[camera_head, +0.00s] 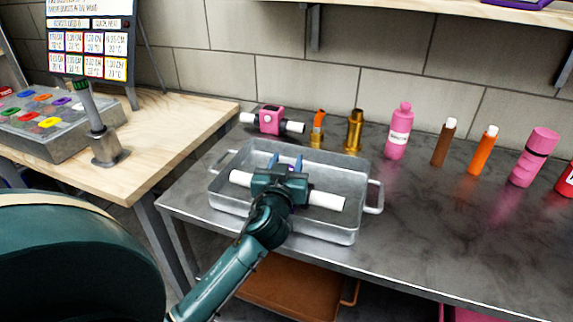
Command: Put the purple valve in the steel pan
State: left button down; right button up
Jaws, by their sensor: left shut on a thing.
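The steel pan (362,196) is a grey rectangular tray with side handles, standing on the dark table. My left gripper (286,165) reaches over the pan from the front and is shut on the purple valve (324,202). The valve's white pipe ends stick out on both sides of the gripper, and a little purple shows by the fingers; the rest of its body is hidden. The valve lies within the pan's outline, but I cannot tell whether it touches the pan floor. My right gripper is not in view.
Behind the pan lie a pink valve (271,121) with white ends and brass fittings (354,132). Several bottles, including a pink one (398,133), stand along the back right. The table's front right is clear. A wooden bench (165,120) adjoins at left.

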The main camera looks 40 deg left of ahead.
pick_arm(q)
jog(key=shift+r, duration=0.1)
jog(key=shift+f, duration=0.2)
jog(key=c, duration=0.9)
grip_release()
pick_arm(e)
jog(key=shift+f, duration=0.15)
pick_arm(q)
jog(key=shift+r, duration=0.1)
jog(key=shift+r, duration=0.2)
jog(key=b+v, duration=0.1)
jog(key=v, duration=1.1)
jog(key=shift+b, duration=0.4)
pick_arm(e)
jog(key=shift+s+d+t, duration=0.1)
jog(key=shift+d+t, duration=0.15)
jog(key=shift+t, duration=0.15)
